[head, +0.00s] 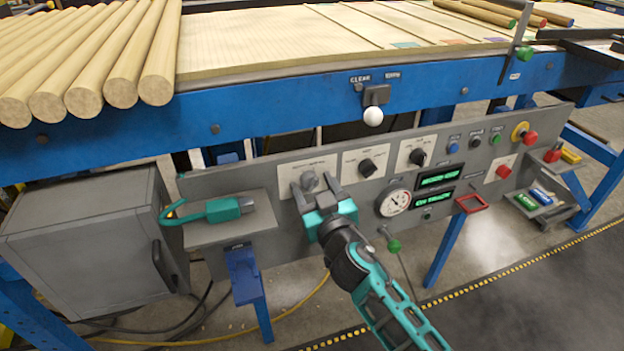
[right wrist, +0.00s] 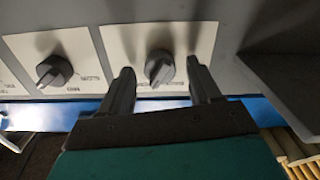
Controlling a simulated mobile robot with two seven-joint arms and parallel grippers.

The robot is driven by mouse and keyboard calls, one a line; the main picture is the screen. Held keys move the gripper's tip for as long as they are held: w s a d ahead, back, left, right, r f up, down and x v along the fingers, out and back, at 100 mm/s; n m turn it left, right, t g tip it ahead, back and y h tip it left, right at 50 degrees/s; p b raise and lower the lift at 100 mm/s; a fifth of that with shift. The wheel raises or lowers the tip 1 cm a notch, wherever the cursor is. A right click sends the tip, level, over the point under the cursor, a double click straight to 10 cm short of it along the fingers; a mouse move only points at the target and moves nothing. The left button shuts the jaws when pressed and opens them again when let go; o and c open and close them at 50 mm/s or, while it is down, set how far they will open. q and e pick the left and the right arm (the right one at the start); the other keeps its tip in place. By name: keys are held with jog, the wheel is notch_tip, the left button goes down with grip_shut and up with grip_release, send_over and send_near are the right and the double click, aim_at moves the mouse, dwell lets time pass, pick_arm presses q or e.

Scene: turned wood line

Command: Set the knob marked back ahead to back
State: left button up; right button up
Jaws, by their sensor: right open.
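My right gripper (head: 316,178) is open at the left end of the grey control panel (head: 260,172). Its two fingers stand on either side of a grey knob (head: 309,181) on a white label plate. In the right wrist view the knob (right wrist: 159,68) sits between the open fingertips (right wrist: 158,78), with gaps showing on both sides. The lettering at this knob is too small or covered to read. Two darker knobs, a middle one (head: 368,166) and a right one (head: 417,156), sit on their own plates further right. My left gripper is not in view.
A teal padlock-like object (head: 222,209) lies on a shelf left of the gripper, beside a grey cabinet (head: 90,230). A round gauge (head: 394,203), green displays (head: 440,180) and red buttons (head: 503,172) are to the right. A white ball-ended lever (head: 373,116) hangs above.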

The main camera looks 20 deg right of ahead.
dwell(0.3)
jog(key=c, duration=1)
